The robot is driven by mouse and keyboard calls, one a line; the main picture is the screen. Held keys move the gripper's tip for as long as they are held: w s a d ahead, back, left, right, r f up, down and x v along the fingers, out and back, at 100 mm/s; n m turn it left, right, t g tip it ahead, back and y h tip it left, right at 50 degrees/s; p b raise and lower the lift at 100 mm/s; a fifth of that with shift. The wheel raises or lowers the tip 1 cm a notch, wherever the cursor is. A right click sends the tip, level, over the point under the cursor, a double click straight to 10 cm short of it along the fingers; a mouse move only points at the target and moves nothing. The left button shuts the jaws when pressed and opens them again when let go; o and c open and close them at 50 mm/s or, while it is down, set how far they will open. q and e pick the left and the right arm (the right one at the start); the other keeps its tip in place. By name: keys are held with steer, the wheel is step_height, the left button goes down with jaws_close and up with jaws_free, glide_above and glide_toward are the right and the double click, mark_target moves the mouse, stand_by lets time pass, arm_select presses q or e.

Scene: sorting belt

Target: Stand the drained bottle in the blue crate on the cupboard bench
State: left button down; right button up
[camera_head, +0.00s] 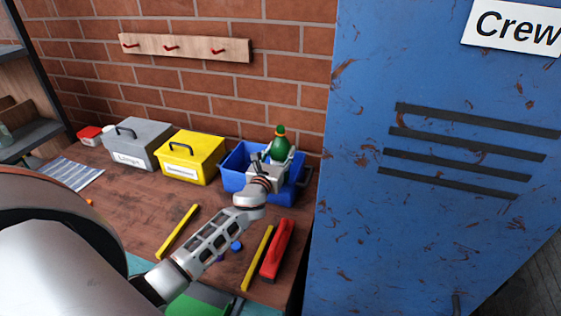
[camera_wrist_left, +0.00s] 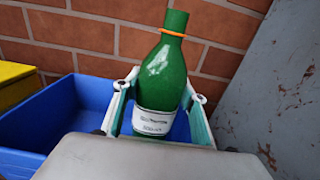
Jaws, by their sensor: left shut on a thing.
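The green bottle (camera_head: 280,145) has a white label and an orange ring at its neck. It is upright with a slight tilt in the left wrist view (camera_wrist_left: 165,75). My left gripper (camera_head: 268,168) is shut on it, with a finger on each side of the label in the left wrist view (camera_wrist_left: 155,105). The blue crate (camera_head: 233,178) stands on the wooden bench (camera_head: 145,205) against the brick wall. The bottle is over or inside the crate; its base is hidden by my gripper, so I cannot tell whether it touches the crate floor. My right gripper is not in view.
A yellow box (camera_head: 196,160) stands left of the crate, with a grey box (camera_head: 139,146) beyond it. Yellow bars and a red tool (camera_head: 278,250) lie on the bench in front. A tall blue locker (camera_head: 400,220) stands close on the right.

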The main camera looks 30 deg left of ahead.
mark_target(278, 164)
arm_select(q)
step_height(278, 164, down, 3)
steer(key=shift+b, duration=0.65)
steer(key=shift+f, duration=0.2)
steer(key=shift+r, duration=0.1)
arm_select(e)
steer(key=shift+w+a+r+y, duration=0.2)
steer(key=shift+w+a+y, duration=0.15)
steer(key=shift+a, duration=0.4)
arm_select(q)
steer(key=c, duration=1.2)
jaws_free()
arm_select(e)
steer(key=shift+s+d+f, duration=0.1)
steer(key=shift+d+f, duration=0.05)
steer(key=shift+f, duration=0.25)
